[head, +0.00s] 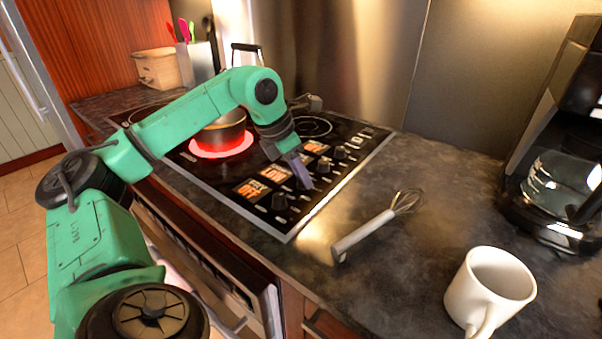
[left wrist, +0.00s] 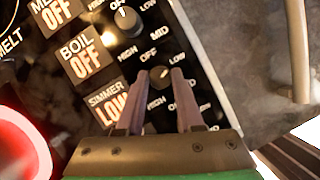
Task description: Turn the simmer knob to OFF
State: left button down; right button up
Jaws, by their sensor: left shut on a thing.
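The simmer knob (left wrist: 160,73) is a dark round knob on the black stove panel. In the left wrist view it sits between my left gripper's two fingers, which are shut on it. The simmer display (left wrist: 110,105) beside it reads LOW. In the head view my left gripper (head: 303,177) reaches down onto the knob row and mostly hides this knob. The fingers also show in the left wrist view (left wrist: 160,85). The boil display (left wrist: 84,62) reads OFF, and another knob (left wrist: 127,19) stands farther up the row. My right gripper is not in view.
A whisk (head: 375,226), a white mug (head: 490,290) and a coffee maker (head: 555,180) are on the counter at right.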

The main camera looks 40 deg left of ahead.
pick_arm(q)
jog(key=n, duration=0.1)
jog(key=n+y+p, duration=0.1)
jog(key=n, duration=0.1)
jog(key=shift+d+r+n, duration=0.1)
jog(key=shift+d+n, duration=0.05)
jog(key=shift+n, duration=0.15)
jog(key=n+y+p, duration=0.1)
jog(key=n+p, duration=0.1)
jog(key=shift+d+r+n, duration=0.1)
jog(key=shift+n, duration=0.3)
jog(key=n+y+p, duration=0.2)
jog(key=n+p, duration=0.1)
jog(key=n, duration=0.1)
jog(key=shift+d, duration=0.1)
jog(key=shift+w+n+g+y+p, duration=0.1)
jog(key=shift+n+g+y+p, duration=0.55)
jog(key=shift+n, duration=1.05)
jog(key=shift+f, duration=0.2)
jog(key=c, duration=0.5)
grip_release()
jog(key=shift+h, duration=0.25)
jog(key=shift+c, duration=0.2)
